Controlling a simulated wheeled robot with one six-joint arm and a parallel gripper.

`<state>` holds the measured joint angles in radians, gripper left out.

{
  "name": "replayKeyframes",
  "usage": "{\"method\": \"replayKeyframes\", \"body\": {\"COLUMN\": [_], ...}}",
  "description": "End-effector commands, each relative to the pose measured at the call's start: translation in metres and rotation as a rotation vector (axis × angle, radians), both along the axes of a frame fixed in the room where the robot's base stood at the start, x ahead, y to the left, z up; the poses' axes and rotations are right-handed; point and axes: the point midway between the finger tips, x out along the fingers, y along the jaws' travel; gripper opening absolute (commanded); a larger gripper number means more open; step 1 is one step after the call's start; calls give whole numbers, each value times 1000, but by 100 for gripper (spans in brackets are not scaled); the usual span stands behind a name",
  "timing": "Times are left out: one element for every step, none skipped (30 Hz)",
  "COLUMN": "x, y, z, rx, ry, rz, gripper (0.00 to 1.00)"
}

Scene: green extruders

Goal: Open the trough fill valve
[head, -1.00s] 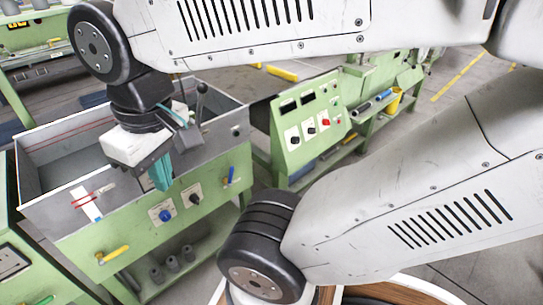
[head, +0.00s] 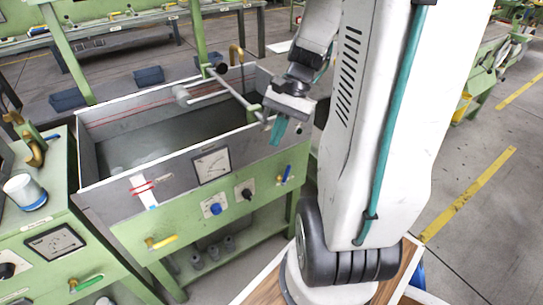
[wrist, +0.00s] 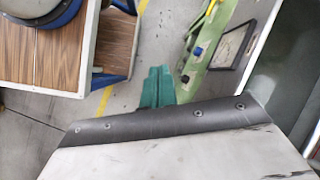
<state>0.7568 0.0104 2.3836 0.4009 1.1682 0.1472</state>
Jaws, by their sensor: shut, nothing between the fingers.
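The trough (head: 135,182) is a grey open tank on a green frame in the head view. A yellow-handled valve (head: 160,242) sits low on the left of its front panel. A blue-handled valve (head: 287,174) sits at the panel's right end. I cannot tell which one is the fill valve. My gripper (head: 278,130) has teal fingers, shut and empty, near the trough's right front corner and above the blue handle in the picture. The fingers (wrist: 157,87) also show in the wrist view, beside the green panel, touching no valve that I can see.
The front panel holds a gauge (head: 211,166), a blue knob (head: 215,208) and a black knob (head: 246,191). A green cabinet (head: 55,270) with a green-handled valve (head: 86,283) stands left.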

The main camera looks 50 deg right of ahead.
Motion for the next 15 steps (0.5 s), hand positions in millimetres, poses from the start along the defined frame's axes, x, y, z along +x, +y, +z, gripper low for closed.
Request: {"method": "replayKeyframes", "body": {"x": [1,3,5,5,6,5,5,3,-1,-4,-8,-14,-19,-24,-31], "y": [-18,-27,-39,-49,-59,-74,-85,-97,-112,-123,-133,-147,-156,-165,-176], "z": [-15,-23,-33,-42,-51,-64,-74,-85,-100,-111,-123,-138,-149,-160,-174], "rx": [49,74,111,139,167,208,238,268,311,341,372,412,441,470,506], "ry": [25,34,49,59,68,84,95,105,121,132,143,157,167,177,189], "rz": [-109,-171,-256,-321,-390,-485,-561,-634,-732,-805,-877,-969,-1035,-1099,-1178], "gripper": [0,0,0,0,0,0,0,0,0,0,0,0,0,0,0]}}
